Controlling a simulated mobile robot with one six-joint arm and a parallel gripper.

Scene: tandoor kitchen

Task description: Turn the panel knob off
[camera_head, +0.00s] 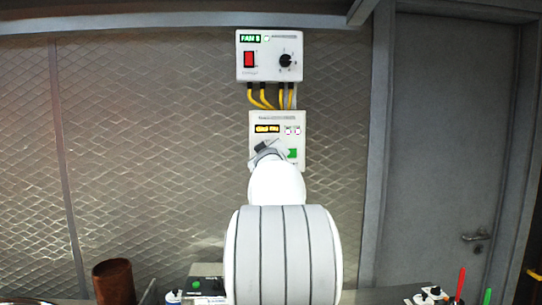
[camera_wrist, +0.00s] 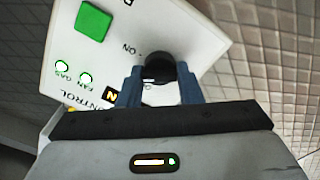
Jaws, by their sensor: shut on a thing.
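The lower white control panel (camera_head: 277,117) is fixed to the wall below another box. In the wrist view the panel (camera_wrist: 200,30) looks tilted and carries a black round knob (camera_wrist: 158,62) with an "ON" mark beside it. My gripper (camera_wrist: 158,74) is shut on this knob, one blue finger on each side. The fingers and the knob's own body hide its pointer, so I cannot tell its setting. A green square button (camera_wrist: 93,21) and two lit lamps marked GAS and FAN are on the same panel. In the head view my gripper (camera_head: 266,152) covers the panel's lower left.
An upper white box (camera_head: 269,71) has a red switch (camera_head: 249,59) and another black knob (camera_head: 285,60). Yellow cables (camera_head: 267,98) join the two boxes. A brown cylinder (camera_head: 114,282) stands at the lower left. A grey door (camera_head: 450,150) is at the right.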

